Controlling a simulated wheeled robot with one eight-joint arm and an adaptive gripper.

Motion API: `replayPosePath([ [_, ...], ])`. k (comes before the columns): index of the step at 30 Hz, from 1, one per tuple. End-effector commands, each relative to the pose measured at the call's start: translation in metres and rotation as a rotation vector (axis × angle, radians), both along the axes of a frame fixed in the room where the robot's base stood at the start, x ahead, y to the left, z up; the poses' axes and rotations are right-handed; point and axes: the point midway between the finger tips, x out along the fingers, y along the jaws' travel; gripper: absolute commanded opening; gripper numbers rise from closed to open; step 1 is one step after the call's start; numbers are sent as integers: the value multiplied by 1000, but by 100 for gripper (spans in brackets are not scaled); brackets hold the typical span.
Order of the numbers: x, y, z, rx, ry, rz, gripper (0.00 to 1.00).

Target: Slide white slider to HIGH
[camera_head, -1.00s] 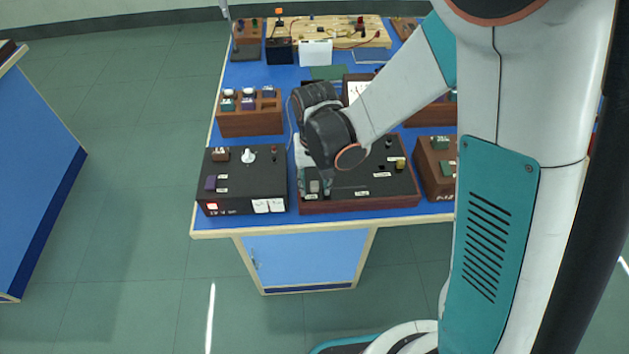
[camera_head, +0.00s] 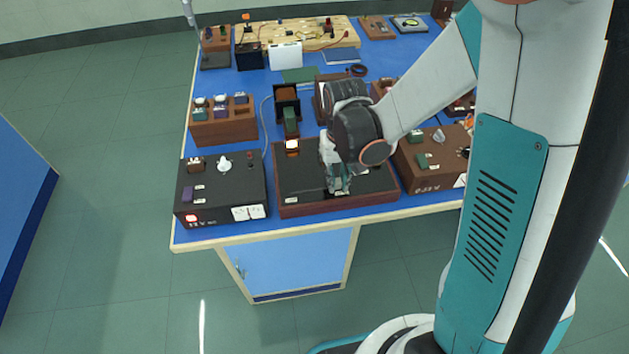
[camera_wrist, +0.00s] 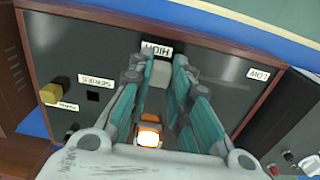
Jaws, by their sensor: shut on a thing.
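The white slider (camera_wrist: 161,75) shows in the wrist view between my gripper's teal fingers, right beside the HIGH label (camera_wrist: 157,48). The LOW label (camera_wrist: 258,75) is farther right on the same black panel (camera_wrist: 215,65). My gripper (camera_wrist: 162,88) is shut on the slider. In the head view my gripper (camera_head: 338,187) reaches down to the front part of the wood-framed box (camera_head: 300,198), and hides the slider there. A lit lamp (camera_head: 292,148) glows at the back left of that box; an orange-white glow (camera_wrist: 148,135) also shows between the fingers in the wrist view.
A black box (camera_head: 222,192) with knobs stands close on the left, and a brown box (camera_head: 425,165) close on the right. A yellow knob (camera_wrist: 52,92) stands on the panel. The blue bench (camera_head: 190,232) ends just in front of the boxes.

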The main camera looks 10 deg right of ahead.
Motion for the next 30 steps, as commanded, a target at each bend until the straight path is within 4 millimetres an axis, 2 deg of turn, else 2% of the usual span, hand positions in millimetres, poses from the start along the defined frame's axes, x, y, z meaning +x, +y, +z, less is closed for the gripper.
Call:
replayPosePath([
  [4, 0, -12, 0, 1, -1, 0, 0],
  [13, 0, -15, 0, -3, -1, 0, 0],
  [14, 0, -15, 0, -3, -1, 0, 20],
  [16, 0, -15, 0, -3, -1, -1, 36],
  [26, 0, -13, 0, 0, -1, 1, 38],
  [30, 0, -13, 7, 0, -1, 1, 38],
])
